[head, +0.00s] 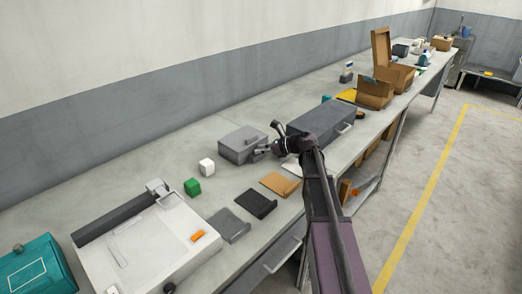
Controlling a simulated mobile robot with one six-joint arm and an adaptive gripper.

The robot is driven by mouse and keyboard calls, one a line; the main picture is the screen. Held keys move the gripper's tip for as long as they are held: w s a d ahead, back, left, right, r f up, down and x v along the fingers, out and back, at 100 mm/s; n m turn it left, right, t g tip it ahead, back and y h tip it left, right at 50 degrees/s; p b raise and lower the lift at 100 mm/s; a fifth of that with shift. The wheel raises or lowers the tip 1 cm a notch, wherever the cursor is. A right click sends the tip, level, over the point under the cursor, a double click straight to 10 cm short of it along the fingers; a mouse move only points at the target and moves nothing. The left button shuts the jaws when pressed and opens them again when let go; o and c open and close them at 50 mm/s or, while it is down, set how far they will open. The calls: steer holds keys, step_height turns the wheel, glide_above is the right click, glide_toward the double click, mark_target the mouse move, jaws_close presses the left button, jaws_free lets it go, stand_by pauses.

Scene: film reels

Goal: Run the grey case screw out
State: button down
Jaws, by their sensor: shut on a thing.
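A small grey case (238,147) sits on the bench, left of the middle of the head view. My gripper (263,151) reaches in from the right and its fingertips are at the case's right side. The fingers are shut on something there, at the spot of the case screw. The screw itself is too small and too covered by the fingers to make out. I cannot tell how far it stands out of the case.
A larger dark grey case (321,122) with a handle lies just right of my gripper. Open cardboard boxes (374,94) stand farther along the bench.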

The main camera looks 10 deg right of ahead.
stand_by(0.3)
steer(key=c, duration=0.5)
jaws_free()
steer(key=shift+s+a+m, duration=0.1)
steer(key=shift+m, duration=0.2)
steer(key=shift+s+a+m+t+h, duration=0.15)
steer(key=shift+s+m+t+h, duration=0.05)
steer(key=shift+m+t+h, duration=1)
steer(key=shift+a+m+t+h, duration=0.2)
steer(key=shift+m+t+h, duration=1.5)
steer(key=shift+m+h, duration=0.65)
